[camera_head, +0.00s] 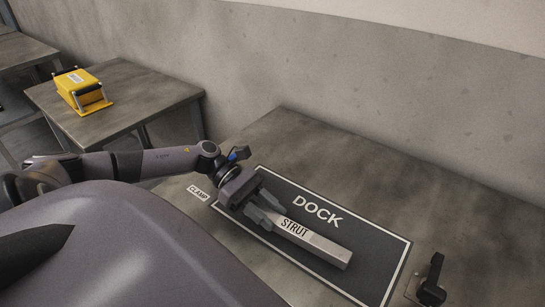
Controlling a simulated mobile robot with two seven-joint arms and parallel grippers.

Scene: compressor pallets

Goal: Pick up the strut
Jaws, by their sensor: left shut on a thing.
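The strut (322,247) is a pale grey bar with a black-lettered "STRUT" label. It lies over the dark rectangle marked "DOCK" (370,263) on the near table. My left gripper (265,212) is shut on the strut at its left end, with the fingers on either side of the bar. I cannot tell whether the strut touches the table or is slightly above it. My right gripper is not in view.
A black clamp-like fixture (432,283) stands at the table's right, by the dock border. A "CLAMP" label (198,192) lies left of the dock. A yellow case (82,91) sits on another table (140,87) at the back left. A concrete wall runs behind.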

